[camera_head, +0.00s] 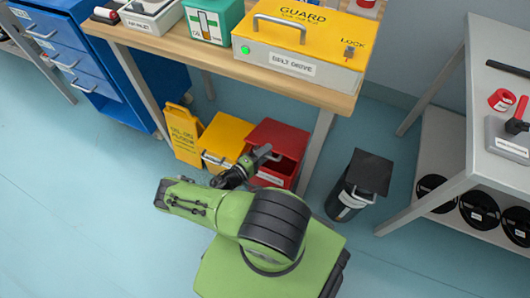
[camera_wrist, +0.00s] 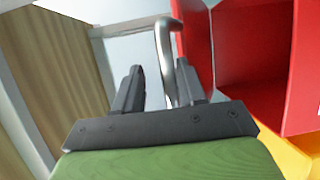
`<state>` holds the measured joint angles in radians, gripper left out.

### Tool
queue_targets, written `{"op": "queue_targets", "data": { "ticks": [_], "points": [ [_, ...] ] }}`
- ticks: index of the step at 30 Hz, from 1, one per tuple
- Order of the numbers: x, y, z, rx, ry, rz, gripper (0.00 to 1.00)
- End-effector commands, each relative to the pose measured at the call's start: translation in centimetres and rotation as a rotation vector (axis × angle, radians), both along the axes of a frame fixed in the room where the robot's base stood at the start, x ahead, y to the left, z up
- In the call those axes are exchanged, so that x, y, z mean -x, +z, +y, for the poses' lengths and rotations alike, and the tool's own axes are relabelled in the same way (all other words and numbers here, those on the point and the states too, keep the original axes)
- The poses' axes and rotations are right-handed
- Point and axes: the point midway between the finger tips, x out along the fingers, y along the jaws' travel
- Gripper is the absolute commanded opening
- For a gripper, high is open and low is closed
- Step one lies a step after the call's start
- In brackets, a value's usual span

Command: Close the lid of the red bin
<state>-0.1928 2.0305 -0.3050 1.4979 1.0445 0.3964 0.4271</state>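The red bin (camera_head: 272,181) stands on the floor under the wooden table, with its dark inside showing. Its red lid (camera_head: 283,134) is raised, leaving the bin open. My gripper (camera_head: 262,154) is at the lid, partly hidden by my arm. In the wrist view my gripper (camera_wrist: 162,88) has its fingers apart. A metal handle (camera_wrist: 164,42) on the red lid (camera_wrist: 194,40) reaches down between the fingers, closer to the right one. I cannot tell whether it touches that finger. The bin's open inside (camera_wrist: 252,42) is to the right.
A yellow bin (camera_head: 224,136) and a yellow floor sign (camera_head: 184,136) stand left of the red bin. A black bin (camera_head: 358,184) is to the right. The table (camera_head: 200,62) with its leg (camera_head: 316,150) is close above and beside. The floor in front is clear.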

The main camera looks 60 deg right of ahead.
Motion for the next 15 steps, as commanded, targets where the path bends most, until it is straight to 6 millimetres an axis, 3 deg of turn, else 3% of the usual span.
{"op": "queue_targets", "data": {
  "ticks": [4, 7, 15],
  "points": [
    [0.0, 0.1, 0.0, 0.001, 0.001, -0.001, 0.40],
    [-0.1, 1.3, 0.0, 0.002, 0.000, -0.001, 0.40],
    [-0.1, 8.1, 0.0, 0.003, 0.000, -0.001, 0.40]
  ]
}}
